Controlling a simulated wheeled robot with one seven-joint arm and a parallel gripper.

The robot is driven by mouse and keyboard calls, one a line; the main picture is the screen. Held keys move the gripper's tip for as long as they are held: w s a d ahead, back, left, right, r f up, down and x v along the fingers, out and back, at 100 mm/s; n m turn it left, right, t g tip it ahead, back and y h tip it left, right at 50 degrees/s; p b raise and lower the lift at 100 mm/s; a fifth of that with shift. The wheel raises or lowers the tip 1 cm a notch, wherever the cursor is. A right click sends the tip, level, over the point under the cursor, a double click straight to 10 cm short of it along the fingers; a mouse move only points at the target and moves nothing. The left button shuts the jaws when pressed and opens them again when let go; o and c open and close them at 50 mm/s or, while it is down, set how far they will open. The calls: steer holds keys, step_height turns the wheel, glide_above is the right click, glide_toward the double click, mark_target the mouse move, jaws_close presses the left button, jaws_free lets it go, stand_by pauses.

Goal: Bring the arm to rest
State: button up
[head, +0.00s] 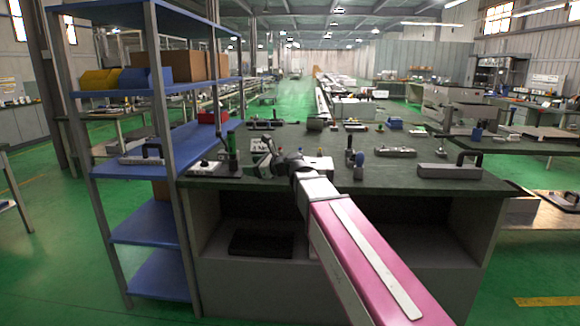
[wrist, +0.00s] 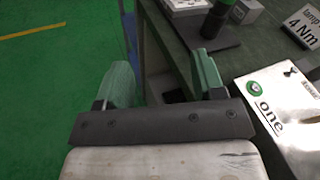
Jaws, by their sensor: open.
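My arm reaches from the lower right of the head view over the dark workbench (head: 390,180), with its pink and white link foremost. My gripper (wrist: 163,72) shows in the wrist view with its two green fingers apart and nothing between them. The left finger is over the green floor (wrist: 50,60), and the right finger is by the bench edge. In the head view the gripper end is small and hard to make out near the left part of the bench.
A blue-shelved rack (head: 150,160) stands at the bench's left end. A white card reading "one" (wrist: 275,100) and a "4 Nm" box (wrist: 302,27) are right of my fingers. A dark-based green tool (head: 232,150) and a grey handled block (head: 450,170) stand on the bench.

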steer(key=s+d+f+n+g+h, duration=0.2)
steer(key=s+d+f+n+h, duration=0.25)
steer(key=d+f, duration=0.55)
steer(key=s+d+f+n+g+h, duration=0.1)
steer(key=s+d+f+n+h, duration=0.35)
steer(key=f, duration=0.95)
steer(key=s+d+f+n+g+h, duration=0.2)
steer(key=s+d+f+n, duration=0.3)
steer(key=d, duration=0.3)
steer(key=s+d+f+n+g+h, duration=0.2)
steer(key=s+d+f+n, duration=0.3)
steer(key=d+f, duration=0.3)
steer(key=shift+d+f+n+h, duration=0.15)
steer(key=shift+d+n+h, duration=0.25)
steer(key=shift+d, duration=0.1)
